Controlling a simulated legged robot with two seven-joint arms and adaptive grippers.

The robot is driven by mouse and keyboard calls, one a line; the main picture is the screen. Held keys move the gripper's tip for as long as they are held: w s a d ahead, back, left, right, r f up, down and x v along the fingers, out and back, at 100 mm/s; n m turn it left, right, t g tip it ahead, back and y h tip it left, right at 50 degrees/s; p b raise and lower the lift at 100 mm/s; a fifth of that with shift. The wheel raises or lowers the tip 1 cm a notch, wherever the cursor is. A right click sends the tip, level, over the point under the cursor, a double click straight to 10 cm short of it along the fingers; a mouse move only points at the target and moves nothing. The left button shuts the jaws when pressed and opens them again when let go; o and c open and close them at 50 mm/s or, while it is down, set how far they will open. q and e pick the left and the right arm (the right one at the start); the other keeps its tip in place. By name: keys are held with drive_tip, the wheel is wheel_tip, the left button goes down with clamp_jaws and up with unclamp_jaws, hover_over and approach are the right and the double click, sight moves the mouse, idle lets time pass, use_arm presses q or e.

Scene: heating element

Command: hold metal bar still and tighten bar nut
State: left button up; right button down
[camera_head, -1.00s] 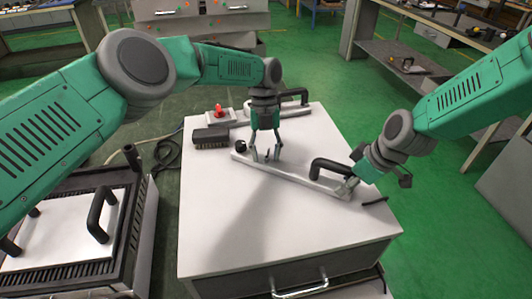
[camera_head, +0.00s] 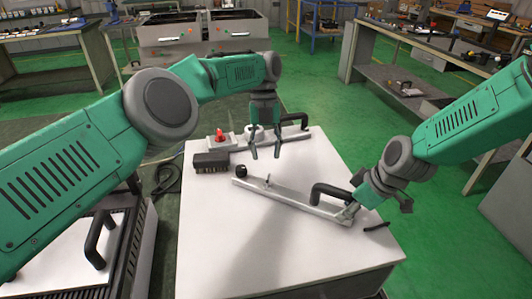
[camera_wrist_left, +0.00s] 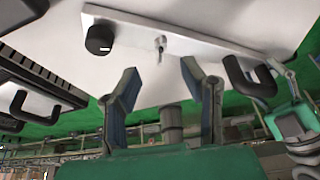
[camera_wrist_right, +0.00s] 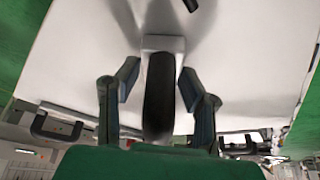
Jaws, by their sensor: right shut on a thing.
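The metal bar (camera_head: 290,200) is a long, light strip lying diagonally on the white tabletop. It has a black knob (camera_head: 241,170) at its far left end and a black handle (camera_head: 332,193) near its right end. A small upright bolt with a nut (camera_head: 268,181) stands near the knob; it also shows in the left wrist view (camera_wrist_left: 161,45). My left gripper (camera_head: 265,154) is open and empty, above and behind the bolt.
A dark ribbed box (camera_head: 211,162) and a grey base with a red knob (camera_head: 221,138) sit behind the bar. A thin black piece (camera_head: 376,226) lies near the table's right edge. The white tabletop (camera_head: 220,230) in front of the bar is clear.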

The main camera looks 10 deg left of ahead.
drive_tip(key=shift+f, duration=0.15)
drive_tip(key=c, duration=1.1)
unclamp_jaws()
drive_tip(key=shift+o, duration=0.7)
